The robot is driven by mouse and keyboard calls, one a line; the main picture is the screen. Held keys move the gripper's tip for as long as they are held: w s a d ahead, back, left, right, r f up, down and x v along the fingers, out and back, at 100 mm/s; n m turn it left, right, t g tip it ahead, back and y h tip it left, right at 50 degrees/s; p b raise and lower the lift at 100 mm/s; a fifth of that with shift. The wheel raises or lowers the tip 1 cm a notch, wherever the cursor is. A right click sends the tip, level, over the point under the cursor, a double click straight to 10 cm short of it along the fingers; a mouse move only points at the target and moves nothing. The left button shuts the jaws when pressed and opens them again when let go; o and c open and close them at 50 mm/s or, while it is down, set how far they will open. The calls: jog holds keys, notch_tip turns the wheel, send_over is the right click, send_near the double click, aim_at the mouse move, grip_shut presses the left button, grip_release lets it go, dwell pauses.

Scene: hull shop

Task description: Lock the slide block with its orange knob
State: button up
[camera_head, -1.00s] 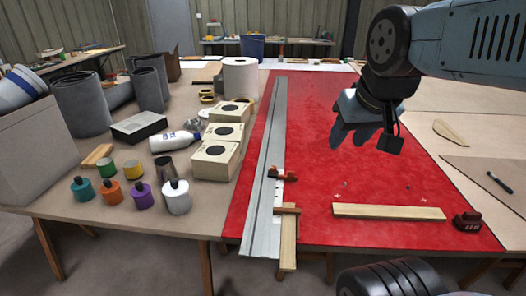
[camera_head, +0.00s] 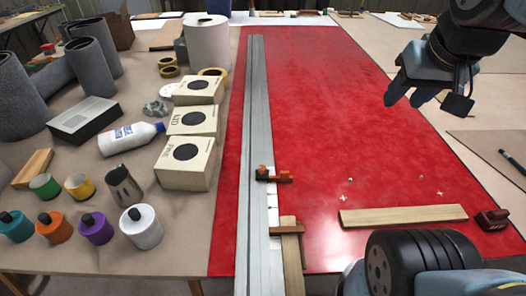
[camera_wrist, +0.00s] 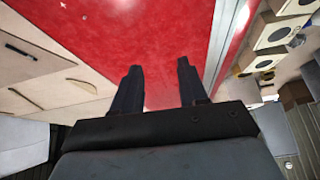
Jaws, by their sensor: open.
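A long grey metal rail (camera_head: 257,110) runs front to back along the left part of the red surface. A small dark block with an orange-red knob or handle (camera_head: 275,176) sits at the rail's right edge, towards the front. A second orange-brown piece (camera_head: 287,230) lies nearer, across the end of a wooden strip; I cannot tell which piece slides. My gripper (camera_head: 405,98) is open and empty, above the right part of the red surface, well to the right of and behind both pieces. In the wrist view, its two dark fingers (camera_wrist: 160,85) are apart, with red surface between them.
A loose wooden strip (camera_head: 403,216) and a dark red tool (camera_head: 492,219) lie at the front right. Cream boxes (camera_head: 187,163), a white bottle (camera_head: 130,138) and several paint jars (camera_head: 141,228) crowd the left. The middle of the red surface (camera_head: 325,110) is clear.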

jog(key=shift+o, duration=1.2)
jog(key=shift+w+a, duration=0.2)
jog(key=shift+a, duration=0.05)
jog(key=n+g, duration=0.6)
jog(key=n, duration=2)
send_over(262, 168)
notch_tip(262, 168, down, 23)
jog(key=shift+m, duration=0.3)
notch_tip(262, 168, down, 13)
jog(key=shift+w+f, duration=0.1)
